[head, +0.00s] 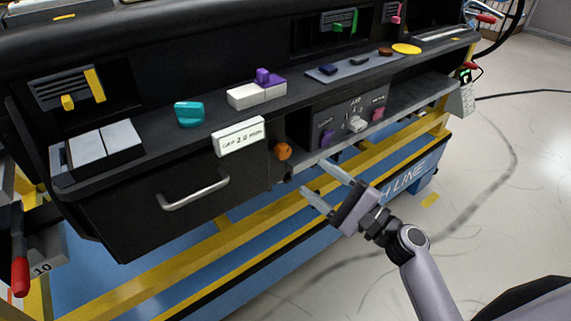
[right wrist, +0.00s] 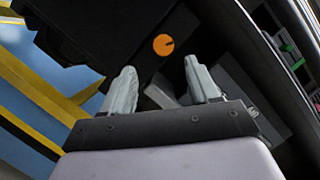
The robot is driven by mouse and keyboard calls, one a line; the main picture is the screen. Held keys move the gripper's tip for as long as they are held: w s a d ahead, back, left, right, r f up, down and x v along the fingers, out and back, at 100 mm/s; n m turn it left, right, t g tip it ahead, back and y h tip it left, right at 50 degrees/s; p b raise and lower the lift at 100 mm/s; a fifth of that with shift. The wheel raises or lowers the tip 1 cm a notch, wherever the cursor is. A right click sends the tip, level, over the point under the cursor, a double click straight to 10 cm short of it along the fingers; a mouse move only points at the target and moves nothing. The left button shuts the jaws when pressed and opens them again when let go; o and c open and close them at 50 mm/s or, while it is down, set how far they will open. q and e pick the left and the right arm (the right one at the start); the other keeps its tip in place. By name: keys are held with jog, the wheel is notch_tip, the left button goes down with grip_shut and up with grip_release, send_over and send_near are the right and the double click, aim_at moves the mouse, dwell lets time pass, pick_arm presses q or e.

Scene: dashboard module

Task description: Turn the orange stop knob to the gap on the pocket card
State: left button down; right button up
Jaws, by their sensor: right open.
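The orange stop knob (head: 283,151) sits low on the dark front panel, right of the drawer. In the right wrist view the knob (right wrist: 163,45) shows face-on as an orange disc with a dark pointer line. The white pocket card (head: 239,137) stands above the drawer and reads "GAP 2.0 mm". My right gripper (head: 317,181) is open and empty, in front of and below right of the knob, apart from it. In the right wrist view the knob lies beyond and between the spread fingertips (right wrist: 160,68). My left gripper is not in view.
A drawer with a silver handle (head: 194,190) is left of the knob. A switch panel (head: 350,121) with several coloured switches is right of it. The shelf above holds a teal knob (head: 189,113) and a white and purple block (head: 257,94). Yellow rails (head: 256,210) run below.

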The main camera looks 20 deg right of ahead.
aim_at(286, 155)
jog(key=shift+r+p+x, duration=0.15)
jog(key=shift+p+x, duration=0.2)
jog(key=shift+x, duration=1.45)
jog(key=shift+r+p+x, duration=0.15)
jog(key=shift+p+x, duration=0.15)
jog(key=shift+x, duration=1.55)
jog(key=shift+d, duration=0.1)
jog(key=c, duration=1)
